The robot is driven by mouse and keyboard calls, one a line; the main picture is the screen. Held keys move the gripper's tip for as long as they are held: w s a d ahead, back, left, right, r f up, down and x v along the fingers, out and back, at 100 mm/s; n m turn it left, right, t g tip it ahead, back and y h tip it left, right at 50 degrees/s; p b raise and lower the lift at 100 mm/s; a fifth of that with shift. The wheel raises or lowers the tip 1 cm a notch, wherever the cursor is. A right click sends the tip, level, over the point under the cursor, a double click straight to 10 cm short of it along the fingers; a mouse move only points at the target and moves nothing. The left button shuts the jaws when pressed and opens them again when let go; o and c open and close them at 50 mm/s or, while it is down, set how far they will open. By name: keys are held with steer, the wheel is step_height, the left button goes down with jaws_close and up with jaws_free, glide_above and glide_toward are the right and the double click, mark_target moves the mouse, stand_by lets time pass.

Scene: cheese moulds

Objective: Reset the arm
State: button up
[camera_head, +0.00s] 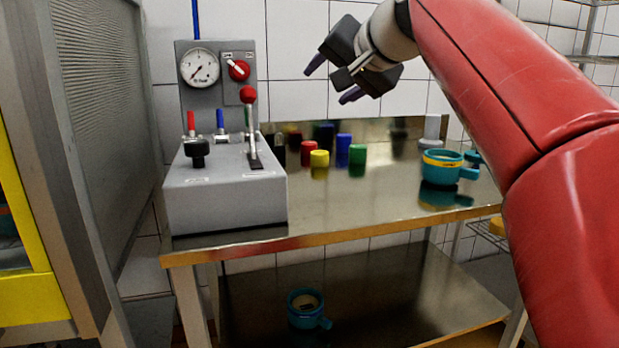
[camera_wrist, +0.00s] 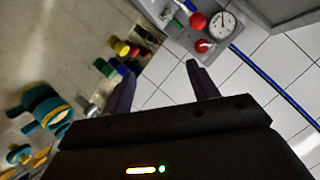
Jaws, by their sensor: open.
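My gripper (camera_head: 331,82) is raised above the steel table (camera_head: 330,218), at the upper middle of the head view, in front of the tiled wall. Its two dark fingers are spread apart with nothing between them; they also show in the wrist view (camera_wrist: 161,88). My red arm reaches up from the right side of the head view. The gripper touches nothing that I can see.
A grey control box (camera_head: 225,190) with a gauge and levers stands at the table's left. Several coloured cylinders, including a yellow one (camera_head: 319,158), stand at the back. A teal mould (camera_head: 440,168) is at right; another (camera_head: 304,308) sits on the lower shelf.

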steer(key=s+d+f+n+g+h, duration=0.1)
steer(key=s+d+f+g+h, duration=0.1)
steer(key=s+f, duration=0.6)
steer(key=s+d+f+n+g+h, duration=0.1)
steer(key=s+d+f, duration=0.4)
steer(key=f, duration=1.3)
steer(key=s+d+f+n+g+h, duration=0.1)
steer(key=s+d+f+g+h, duration=0.1)
steer(key=s+f, duration=1.1)
steer(key=shift+s+d+f+g+h, duration=0.35)
steer(key=shift+d+h, duration=0.35)
steer(key=shift+d, duration=0.55)
